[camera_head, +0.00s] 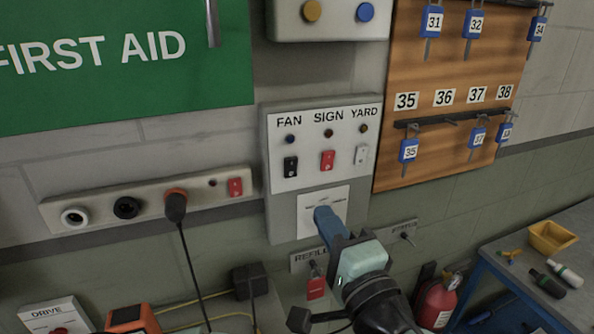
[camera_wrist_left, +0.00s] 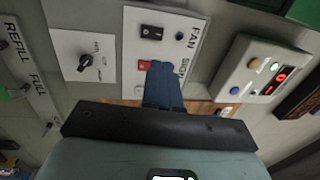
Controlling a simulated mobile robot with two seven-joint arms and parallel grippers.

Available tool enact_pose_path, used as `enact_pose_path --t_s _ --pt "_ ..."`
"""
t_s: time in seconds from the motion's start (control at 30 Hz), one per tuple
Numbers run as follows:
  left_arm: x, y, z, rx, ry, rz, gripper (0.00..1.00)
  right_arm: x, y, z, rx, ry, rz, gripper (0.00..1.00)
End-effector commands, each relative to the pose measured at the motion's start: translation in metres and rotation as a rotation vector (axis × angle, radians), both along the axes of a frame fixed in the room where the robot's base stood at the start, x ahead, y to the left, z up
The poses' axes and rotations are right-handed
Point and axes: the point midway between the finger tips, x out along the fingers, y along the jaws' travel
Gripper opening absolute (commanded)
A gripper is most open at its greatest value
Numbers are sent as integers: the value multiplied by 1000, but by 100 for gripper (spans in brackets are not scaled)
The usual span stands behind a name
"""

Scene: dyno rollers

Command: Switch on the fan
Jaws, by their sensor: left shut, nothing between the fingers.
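A grey switch panel (camera_head: 278,215) on the wall carries three rockers labelled FAN, SIGN and YARD. The black FAN switch (camera_head: 290,167) is at left, with a small dark lamp (camera_head: 290,139) above it. The red SIGN switch (camera_head: 327,160) is in the middle and the white YARD switch (camera_head: 361,155) at right. My left gripper (camera_head: 322,212) is shut and empty, below the switches and over the dial plate. In the left wrist view, the closed blue fingers (camera_wrist_left: 160,70) overlap the panel beside the red switch (camera_wrist_left: 144,66), with the FAN switch (camera_wrist_left: 152,32) beyond them. Contact cannot be told.
The dial plate (camera_head: 307,228) sits under the switches. A power strip (camera_head: 100,207) with a plug and cable is to the left. A key board (camera_head: 440,70) hangs at right. A red tag (camera_head: 316,288) hangs under REFILL. A blue bench (camera_head: 535,250) stands at lower right.

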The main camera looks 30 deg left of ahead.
Motion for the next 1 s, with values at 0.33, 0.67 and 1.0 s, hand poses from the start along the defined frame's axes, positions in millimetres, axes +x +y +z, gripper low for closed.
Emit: enact_pose_path --t_s 0.33,0.67,1.0 --pt "46 56 13 1 -1 7 0 14 0 21 0 -16 0 68" --pt "78 93 20 0 -1 3 0 28 0 39 0 -32 1 68" --pt "83 98 18 0 0 0 0 29 0 40 0 -33 0 68"
